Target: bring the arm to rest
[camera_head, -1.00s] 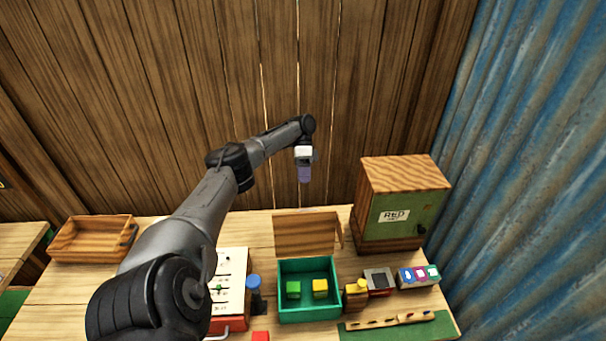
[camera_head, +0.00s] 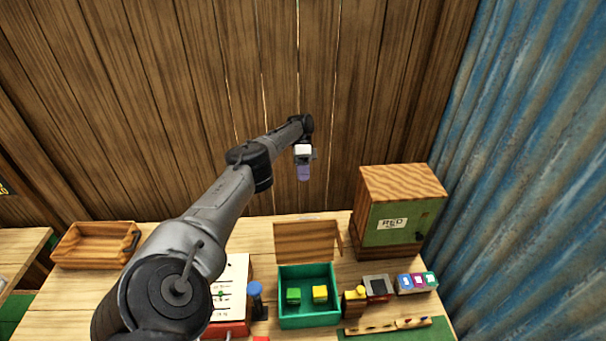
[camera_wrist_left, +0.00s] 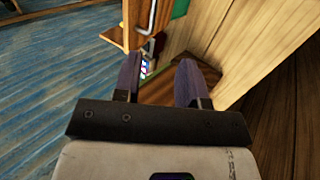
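My left gripper (camera_head: 304,172) hangs in the air above the back of the table, in front of the plank wall. In the left wrist view its two purple fingers (camera_wrist_left: 157,82) stand apart with nothing between them, so it is open and empty. My left arm crosses the head view from the lower left up to the gripper. It hides part of the table's left side. My right gripper is not in view.
On the table (camera_head: 75,295) stand a green box (camera_head: 309,322) holding a green and a yellow block, a wooden cabinet (camera_head: 402,185) marked RED, a wooden tray (camera_head: 95,243) and a blue-topped object (camera_head: 256,289). A blue corrugated wall (camera_head: 530,180) bounds the right.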

